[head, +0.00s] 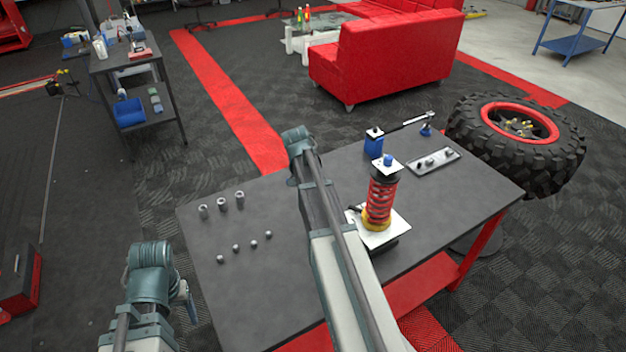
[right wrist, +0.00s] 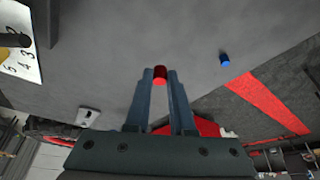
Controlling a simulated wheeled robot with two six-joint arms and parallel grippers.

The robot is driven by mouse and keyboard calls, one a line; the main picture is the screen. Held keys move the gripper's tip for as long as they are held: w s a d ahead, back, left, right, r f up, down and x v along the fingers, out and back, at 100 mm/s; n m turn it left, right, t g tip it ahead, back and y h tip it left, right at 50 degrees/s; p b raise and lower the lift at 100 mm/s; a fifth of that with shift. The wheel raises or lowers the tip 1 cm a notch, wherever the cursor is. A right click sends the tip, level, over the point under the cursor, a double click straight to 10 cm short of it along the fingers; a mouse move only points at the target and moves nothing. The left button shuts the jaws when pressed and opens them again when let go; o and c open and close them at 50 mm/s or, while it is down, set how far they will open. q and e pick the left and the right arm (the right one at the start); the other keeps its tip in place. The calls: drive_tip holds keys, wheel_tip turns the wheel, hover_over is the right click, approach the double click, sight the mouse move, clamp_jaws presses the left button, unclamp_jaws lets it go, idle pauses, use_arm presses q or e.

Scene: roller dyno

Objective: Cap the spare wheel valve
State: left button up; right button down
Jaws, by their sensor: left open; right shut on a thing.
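The spare wheel (head: 558,158) lies at the right of the head view, a black knobbly tyre with a red rim. Its valve is too small to tell. My right gripper (right wrist: 160,78) is shut on a small red cap (right wrist: 160,72), which shows between its fingertips in the right wrist view, above the dark table top. In the head view, my right arm crosses the table and its gripper cannot be made out. My left gripper (head: 189,301) is open and empty at the lower left, beside the table's left edge.
The dark table (head: 285,285) carries a red spring shock absorber (head: 381,200), a blue box (head: 374,147), a tray (head: 418,168) of small parts, and sockets (head: 221,205). A blue cylinder (right wrist: 225,61) shows in the right wrist view. A red sofa (head: 385,62) stands behind.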

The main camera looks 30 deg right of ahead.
drive_tip(key=shift+r+p, duration=1.4)
drive_tip(key=shift+r, duration=0.2)
